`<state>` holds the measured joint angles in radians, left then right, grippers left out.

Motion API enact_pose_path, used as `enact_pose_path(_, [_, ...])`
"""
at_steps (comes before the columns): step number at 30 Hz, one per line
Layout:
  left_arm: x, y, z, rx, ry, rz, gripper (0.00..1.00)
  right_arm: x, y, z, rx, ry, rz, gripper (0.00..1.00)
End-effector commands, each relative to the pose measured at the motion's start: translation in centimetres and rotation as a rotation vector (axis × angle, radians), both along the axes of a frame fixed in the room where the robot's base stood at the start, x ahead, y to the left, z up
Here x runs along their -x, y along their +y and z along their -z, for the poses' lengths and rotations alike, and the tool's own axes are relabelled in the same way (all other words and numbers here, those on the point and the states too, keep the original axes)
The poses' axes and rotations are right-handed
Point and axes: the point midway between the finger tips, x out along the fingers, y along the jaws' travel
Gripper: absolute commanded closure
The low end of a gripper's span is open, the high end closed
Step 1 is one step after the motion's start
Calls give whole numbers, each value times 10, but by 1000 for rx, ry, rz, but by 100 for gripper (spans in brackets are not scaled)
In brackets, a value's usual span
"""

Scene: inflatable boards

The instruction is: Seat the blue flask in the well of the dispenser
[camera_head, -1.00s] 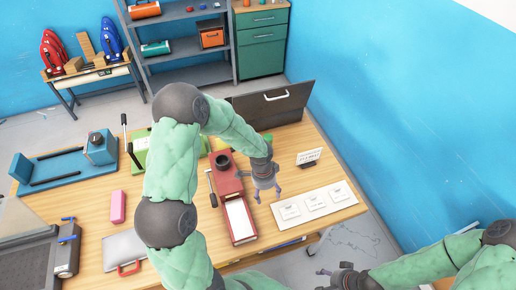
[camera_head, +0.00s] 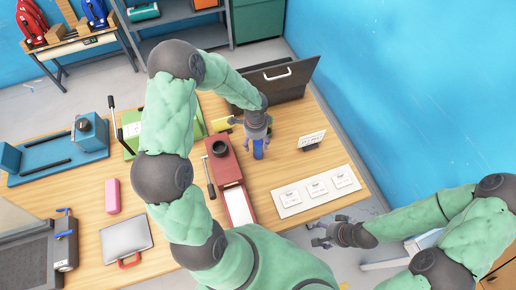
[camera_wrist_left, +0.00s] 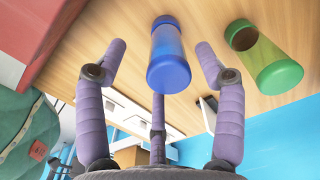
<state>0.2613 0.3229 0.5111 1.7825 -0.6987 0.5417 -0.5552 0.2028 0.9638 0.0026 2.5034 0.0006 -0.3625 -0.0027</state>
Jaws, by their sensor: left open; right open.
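The blue flask (camera_head: 258,149) stands on the table just right of a red device, below my left gripper (camera_head: 258,128). In the left wrist view the blue flask (camera_wrist_left: 169,60) is between the spread fingers of my left gripper (camera_wrist_left: 160,70), with gaps on both sides. The red device (camera_head: 222,165) has a dark round ring (camera_head: 219,148) on top and looks like the dispenser. Whether the ring is its well I cannot tell for sure. My right gripper (camera_head: 325,232) is open and empty, beyond the table's front right edge.
A green-capped flask (camera_wrist_left: 270,65) stands close to the blue one in the left wrist view. A white panel with several labels (camera_head: 315,190), a small sign (camera_head: 311,140) and a dark upright panel (camera_head: 277,84) are nearby. A pink block (camera_head: 112,196) lies on the left.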

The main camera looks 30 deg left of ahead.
Motion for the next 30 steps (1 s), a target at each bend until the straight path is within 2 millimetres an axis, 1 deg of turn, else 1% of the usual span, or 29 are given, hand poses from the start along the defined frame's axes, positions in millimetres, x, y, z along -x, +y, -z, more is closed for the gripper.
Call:
enact_pose_path(7, [-11,-6,32,0,2,1,30,0,0,3,0,0,0,35])
enact_pose_path(10, [-10,-5,43,1,2,1,30,0,0,5,0,0,0,35])
enact_pose_path(14, [-11,-5,49,0,0,1,30,0,0,6,0,0,0,35])
enact_pose_path(20, [-11,-5,49,0,-1,1,30,0,0,5,0,0,0,35])
enact_pose_path(21, [-11,-5,49,0,-1,1,36,0,0,5,0,0,0,35])
enact_pose_path(23, [-10,-5,49,1,-1,1,53,0,0,5,0,0,0,35])
enact_pose_path(24, [-10,-5,49,1,-1,1,64,0,0,5,0,0,0,35])
enact_pose_path(26, [-11,-5,49,1,-1,1,81,0,0,5,0,0,0,35])
enact_pose_path(27, [-10,-5,49,1,-1,1,92,0,0,5,0,0,0,35])
enact_pose_path(28, [-10,-5,49,1,-1,1,95,0,0,5,0,0,0,35])
enact_pose_path(30, [-11,-5,49,0,-1,0,95,0,0,5,0,0,0,35])
